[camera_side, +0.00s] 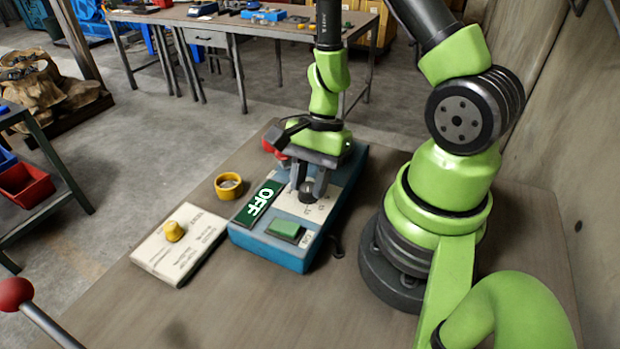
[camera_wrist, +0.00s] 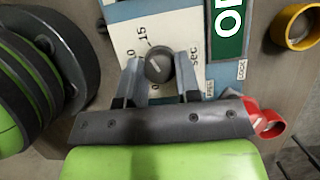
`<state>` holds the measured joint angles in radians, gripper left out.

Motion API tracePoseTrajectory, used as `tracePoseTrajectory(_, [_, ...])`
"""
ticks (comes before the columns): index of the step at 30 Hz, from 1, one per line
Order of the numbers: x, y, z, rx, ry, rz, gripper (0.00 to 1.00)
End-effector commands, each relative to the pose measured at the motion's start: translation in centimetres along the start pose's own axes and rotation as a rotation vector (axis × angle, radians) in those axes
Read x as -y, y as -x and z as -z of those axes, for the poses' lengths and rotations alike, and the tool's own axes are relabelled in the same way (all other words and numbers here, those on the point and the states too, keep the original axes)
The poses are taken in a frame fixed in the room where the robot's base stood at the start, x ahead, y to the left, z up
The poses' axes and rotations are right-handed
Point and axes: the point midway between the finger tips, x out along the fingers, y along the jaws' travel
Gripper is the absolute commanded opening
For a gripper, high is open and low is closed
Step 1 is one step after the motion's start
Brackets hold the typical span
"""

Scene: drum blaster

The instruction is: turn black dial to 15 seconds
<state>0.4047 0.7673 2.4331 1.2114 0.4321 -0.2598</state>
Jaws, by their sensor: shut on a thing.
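The black dial (camera_wrist: 158,66) sits on the white panel of a blue box (camera_side: 268,250). In the wrist view its light pointer line is tilted, and "15" is printed beyond the dial, slightly to its left. In the side view the dial (camera_side: 306,192) is partly hidden by the fingers. My gripper (camera_wrist: 160,72) points down at the panel with its two fingers closed on the sides of the dial. In the side view my gripper (camera_side: 308,188) is over the box's right half.
A red part (camera_wrist: 266,118) is beside my gripper. A yellow ring (camera_side: 228,186) and a white plate with a yellow knob (camera_side: 174,231) lie left. The bench front is clear.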

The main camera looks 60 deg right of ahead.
Motion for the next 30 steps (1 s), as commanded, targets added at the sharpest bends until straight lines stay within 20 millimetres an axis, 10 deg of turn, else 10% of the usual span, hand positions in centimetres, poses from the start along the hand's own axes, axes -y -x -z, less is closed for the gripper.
tracePoseTrajectory(1, [0.0,0.0,0.0,0.002,-0.003,-0.001,0.07])
tracePoseTrajectory(2, [0.0,0.0,0.0,0.002,-0.003,-0.001,0.38])
tracePoseTrajectory(5, [0.0,0.0,0.0,0.002,-0.002,-0.001,0.57])
tracePoseTrajectory(17, [0.1,0.5,0.0,0.003,0.000,0.003,0.57])
tracePoseTrajectory(30, [0.1,5.2,0.0,-0.002,0.000,0.005,0.57])
